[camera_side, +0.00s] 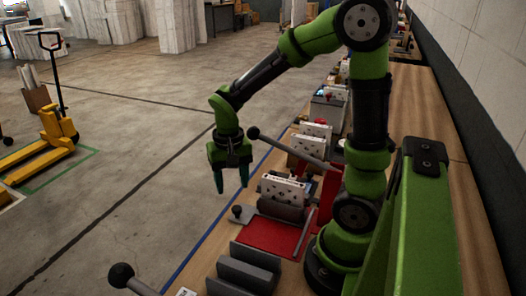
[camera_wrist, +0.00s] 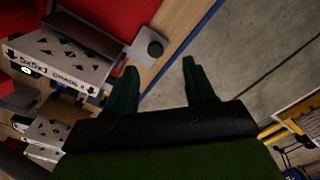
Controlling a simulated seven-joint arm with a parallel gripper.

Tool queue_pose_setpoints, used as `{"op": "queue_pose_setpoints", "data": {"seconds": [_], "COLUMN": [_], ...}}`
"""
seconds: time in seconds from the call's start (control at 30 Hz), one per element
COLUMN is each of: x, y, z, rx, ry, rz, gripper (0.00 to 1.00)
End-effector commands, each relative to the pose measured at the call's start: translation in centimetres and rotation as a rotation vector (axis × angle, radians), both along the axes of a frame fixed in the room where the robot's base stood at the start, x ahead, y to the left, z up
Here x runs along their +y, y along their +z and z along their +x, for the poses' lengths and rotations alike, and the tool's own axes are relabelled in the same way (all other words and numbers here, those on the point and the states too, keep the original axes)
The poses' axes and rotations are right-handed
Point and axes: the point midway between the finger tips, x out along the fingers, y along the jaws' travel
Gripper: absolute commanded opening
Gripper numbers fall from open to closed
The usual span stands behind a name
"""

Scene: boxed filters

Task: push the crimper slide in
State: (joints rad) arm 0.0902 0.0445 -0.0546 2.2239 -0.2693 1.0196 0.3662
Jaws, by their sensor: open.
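The crimper has a red base plate (camera_side: 268,238) on the bench, with a grey bar across its back and a dark round knob (camera_side: 237,211) at its left end. In the wrist view a dark-grey knob (camera_wrist: 155,47) on a light block sits just beyond and between the fingertips; I take it as the slide's handle. How far the slide is out is unclear. My gripper (camera_side: 231,182) points down, above and behind that knob in the side view, near the bench edge. Its two green fingers also show in the wrist view (camera_wrist: 158,70), apart with nothing between them.
A white perforated box (camera_side: 284,189) stands behind the red plate; its lettering shows in the wrist view (camera_wrist: 60,60). A long lever with a black knob (camera_side: 253,132) reaches over the bench edge. Grey ribbed blocks (camera_side: 243,270) stand in front. Open floor lies left.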

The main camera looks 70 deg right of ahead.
Motion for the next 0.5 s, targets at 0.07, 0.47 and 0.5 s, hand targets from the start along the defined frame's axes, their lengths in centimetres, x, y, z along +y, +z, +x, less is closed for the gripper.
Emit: {"op": "queue_pose_setpoints", "data": {"seconds": [0.07,0.47,0.5], "x": [0.0,0.0,0.0], "y": [1.7,9.7,10.5], "z": [0.1,0.1,0.1], "rx": [-0.007,-0.005,-0.004], "ry": [0.000,0.002,0.001], "rz": [-0.001,-0.002,-0.001], "gripper": [0.54,0.54,0.54]}}
